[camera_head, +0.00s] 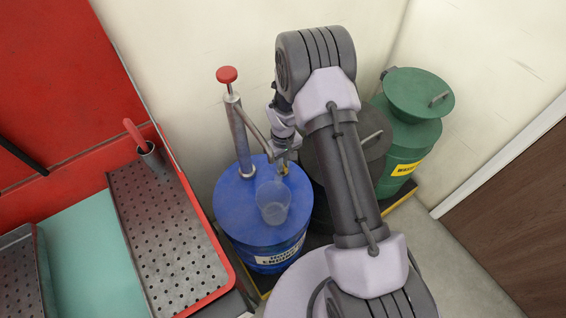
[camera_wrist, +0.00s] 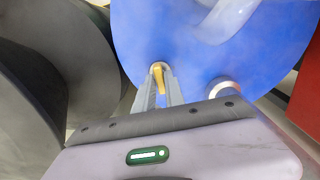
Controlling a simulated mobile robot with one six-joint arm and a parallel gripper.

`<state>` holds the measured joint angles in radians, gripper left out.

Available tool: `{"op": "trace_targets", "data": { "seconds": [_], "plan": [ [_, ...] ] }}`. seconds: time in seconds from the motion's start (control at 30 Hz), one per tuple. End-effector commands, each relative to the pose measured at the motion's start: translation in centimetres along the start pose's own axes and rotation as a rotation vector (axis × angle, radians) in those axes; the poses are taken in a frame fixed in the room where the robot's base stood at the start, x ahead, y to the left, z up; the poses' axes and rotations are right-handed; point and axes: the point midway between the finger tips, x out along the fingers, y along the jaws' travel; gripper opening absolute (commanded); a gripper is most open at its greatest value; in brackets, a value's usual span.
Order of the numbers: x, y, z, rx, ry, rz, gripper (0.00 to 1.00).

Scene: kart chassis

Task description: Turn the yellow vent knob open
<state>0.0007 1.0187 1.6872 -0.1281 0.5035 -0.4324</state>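The yellow vent knob (camera_wrist: 158,76) sits on the lid of the blue drum (camera_head: 240,208). In the head view the knob (camera_head: 283,169) is a small yellow spot, largely hidden by my gripper (camera_head: 282,163). In the wrist view my gripper (camera_wrist: 160,80) points down at the lid, with one finger on each side of the knob. The fingertips are close together and appear shut on the knob, with little visible gap. A short yellow handle reaches back between the fingers.
A clear cup (camera_head: 273,202) stands on the drum lid beside my gripper. A hand pump (camera_head: 238,130) with a red knob rises from the lid. A dark drum (camera_head: 373,134) and a green drum (camera_head: 411,136) stand to the right. A perforated tray (camera_head: 168,232) lies left.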

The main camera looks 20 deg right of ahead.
Motion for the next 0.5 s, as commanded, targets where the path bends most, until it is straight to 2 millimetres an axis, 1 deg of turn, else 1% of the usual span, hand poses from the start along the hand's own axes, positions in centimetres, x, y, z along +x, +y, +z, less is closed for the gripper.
{"op": "trace_targets", "data": {
  "seconds": [0.03, 0.07, 0.37, 0.47, 0.5],
  "plan": [
    [0.0, 0.0, 0.0, 0.0, 0.0, 0.0, 0.27],
    [0.0, 0.0, 0.0, 0.0, 0.0, 0.0, 0.32],
    [-0.1, 0.0, 0.0, 0.001, 0.0, 0.0, 0.33],
    [-1.1, 0.0, 0.0, 0.001, 0.0, 0.0, 0.33],
    [-1.9, 0.0, 0.0, 0.001, 0.001, 0.0, 0.33]
  ]
}}
